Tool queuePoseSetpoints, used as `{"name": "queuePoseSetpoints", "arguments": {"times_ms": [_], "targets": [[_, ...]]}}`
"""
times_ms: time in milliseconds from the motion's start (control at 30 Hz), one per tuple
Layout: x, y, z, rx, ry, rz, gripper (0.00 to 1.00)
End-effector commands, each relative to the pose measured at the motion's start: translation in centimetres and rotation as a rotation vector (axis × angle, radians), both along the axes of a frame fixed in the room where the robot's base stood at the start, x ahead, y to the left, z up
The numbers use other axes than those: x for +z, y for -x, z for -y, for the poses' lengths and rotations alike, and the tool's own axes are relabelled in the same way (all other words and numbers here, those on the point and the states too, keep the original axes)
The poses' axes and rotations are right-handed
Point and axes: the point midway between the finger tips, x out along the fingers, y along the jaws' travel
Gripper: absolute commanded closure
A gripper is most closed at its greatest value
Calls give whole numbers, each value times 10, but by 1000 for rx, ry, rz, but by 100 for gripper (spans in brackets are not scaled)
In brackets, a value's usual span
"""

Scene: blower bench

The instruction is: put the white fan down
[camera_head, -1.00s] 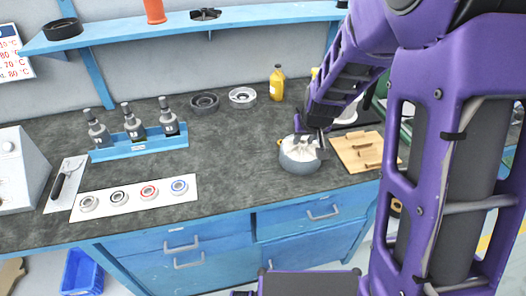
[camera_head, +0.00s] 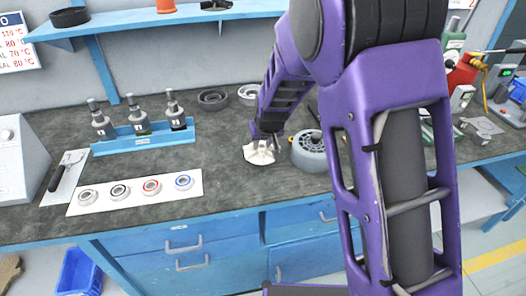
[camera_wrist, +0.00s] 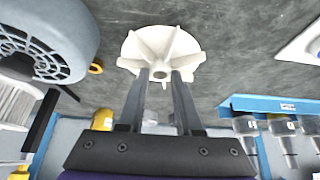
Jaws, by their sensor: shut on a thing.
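The white fan (camera_wrist: 162,52) is a bladed impeller with a central hub. In the wrist view it sits at the tips of my gripper (camera_wrist: 161,76), whose two fingers are closed on its hub. In the head view the white fan (camera_head: 259,152) is at or just above the dark bench top, left of the grey blower housing (camera_head: 309,152). I cannot tell whether it touches the bench. My gripper (camera_head: 272,138) is partly hidden by my arm there. The housing, with its round grille, also shows at upper left in the wrist view (camera_wrist: 55,28).
A white sheet with several bearing rings (camera_head: 137,208) lies to the left. Dark and pale rings (camera_head: 212,97) lie at the back. The bench (camera_head: 225,180) is bare between sheet and fan.

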Motion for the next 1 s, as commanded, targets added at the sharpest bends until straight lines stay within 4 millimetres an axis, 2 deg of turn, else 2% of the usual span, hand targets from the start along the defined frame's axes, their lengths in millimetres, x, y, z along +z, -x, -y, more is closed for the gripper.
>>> {"name": "queuePoseSetpoints", "arguments": {"times_ms": [33, 167, 633, 667, 800, 833, 1000], "targets": [[-11, 1, 1, -1, 1, -4, 100], [-27, 1, 1, -2, 0, -3, 100], [-35, 0, 0, -1, 0, -1, 100], [-34, 0, 0, -1, 0, -1, 65], [-33, 0, 0, -1, 0, -1, 39], [-33, 0, 0, -1, 0, -2, 36], [-33, 0, 0, -1, 0, -2, 36]]}}
